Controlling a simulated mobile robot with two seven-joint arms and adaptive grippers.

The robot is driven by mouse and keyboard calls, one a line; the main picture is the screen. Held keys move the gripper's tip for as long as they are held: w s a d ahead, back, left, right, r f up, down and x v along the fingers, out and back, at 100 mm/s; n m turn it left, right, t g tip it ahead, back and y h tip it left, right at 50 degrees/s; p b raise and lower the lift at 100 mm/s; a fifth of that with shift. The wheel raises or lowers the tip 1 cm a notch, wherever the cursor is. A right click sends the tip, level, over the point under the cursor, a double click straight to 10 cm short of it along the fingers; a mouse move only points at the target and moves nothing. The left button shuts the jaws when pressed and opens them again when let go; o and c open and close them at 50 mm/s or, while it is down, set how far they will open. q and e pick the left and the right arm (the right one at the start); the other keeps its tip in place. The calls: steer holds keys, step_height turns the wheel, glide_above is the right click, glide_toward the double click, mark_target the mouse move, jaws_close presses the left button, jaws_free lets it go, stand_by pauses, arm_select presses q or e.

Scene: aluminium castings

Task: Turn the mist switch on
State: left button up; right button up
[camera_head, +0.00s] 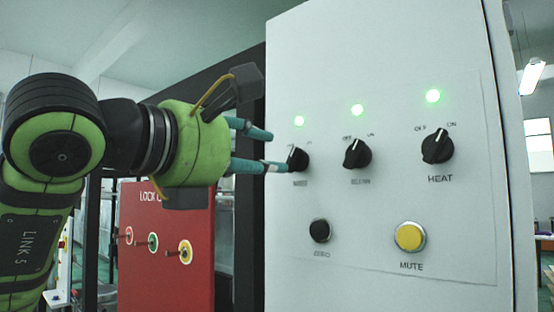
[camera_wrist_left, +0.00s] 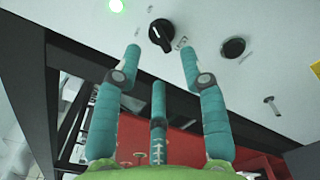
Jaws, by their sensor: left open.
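The leftmost black rotary switch (camera_head: 297,159) sits in the top row of the white panel, under a lit green lamp (camera_head: 299,120). Its label is too blurred to read surely, and I cannot tell its setting. My left gripper (camera_head: 277,151) comes in from the left with its teal fingers spread, close to this switch. In the left wrist view the switch (camera_wrist_left: 161,36) stands just beyond the open fingertips (camera_wrist_left: 160,54), between the two outer fingers, with nothing held. A third finger shows lower down between them. My right gripper is in neither view.
The middle switch (camera_head: 358,154) and the HEAT switch (camera_head: 437,146) are to the right, with lit lamps above. Below are a black ZERO button (camera_head: 320,230) and a yellow MUTE button (camera_head: 410,237). A red lockout board (camera_head: 140,280) stands behind my left arm.

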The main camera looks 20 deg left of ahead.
arm_select(q)
steer(key=v, duration=0.7)
